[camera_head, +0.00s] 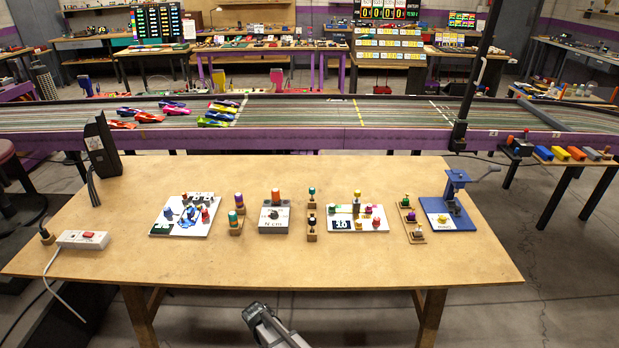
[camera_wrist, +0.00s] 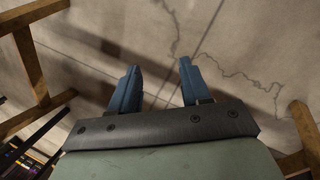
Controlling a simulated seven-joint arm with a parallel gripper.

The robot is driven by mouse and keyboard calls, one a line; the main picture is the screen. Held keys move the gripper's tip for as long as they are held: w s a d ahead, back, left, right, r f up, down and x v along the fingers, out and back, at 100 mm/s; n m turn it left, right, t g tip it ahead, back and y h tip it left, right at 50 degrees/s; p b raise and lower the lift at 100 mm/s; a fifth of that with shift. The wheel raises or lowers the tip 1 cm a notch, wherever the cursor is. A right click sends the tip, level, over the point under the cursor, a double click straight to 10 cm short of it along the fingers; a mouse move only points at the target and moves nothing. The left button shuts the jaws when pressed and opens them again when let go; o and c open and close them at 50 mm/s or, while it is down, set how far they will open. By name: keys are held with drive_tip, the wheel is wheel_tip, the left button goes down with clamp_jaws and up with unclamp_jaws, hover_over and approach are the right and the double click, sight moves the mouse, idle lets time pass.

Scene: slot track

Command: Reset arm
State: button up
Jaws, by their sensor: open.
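My gripper shows in the wrist view (camera_wrist: 158,88), with two blue fingers spread apart and nothing between them. It points down at the bare concrete floor (camera_wrist: 225,40). In the head view part of my arm (camera_head: 268,325) shows at the bottom centre, below the front edge of the wooden table (camera_head: 330,265). The fingers are not visible in that view.
On the table stand a white panel (camera_head: 182,229), a grey box (camera_head: 275,227), a second panel (camera_head: 373,225), a blue press (camera_head: 452,205) and a power strip (camera_head: 82,239). The table front is clear. Wooden table legs (camera_wrist: 38,75) flank my gripper. A slot track (camera_head: 300,112) lies behind.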

drive_tip(key=s+d+f+m+g, duration=0.2)
drive_tip(key=s+d, duration=0.5)
drive_tip(key=d, duration=0.3)
drive_tip(key=s+d+f+m+g, duration=0.1)
drive_tip(key=s+d+f+g, duration=0.15)
drive_tip(key=s+d, duration=0.6)
drive_tip(key=s+d+m+g+y, duration=0.2)
drive_tip(key=s+d, duration=0.7)
drive_tip(key=s, duration=0.5)
drive_tip(key=shift+s+d+m+y, duration=0.2)
drive_tip(key=shift+s+m+y, duration=0.2)
drive_tip(key=shift+y, duration=0.2)
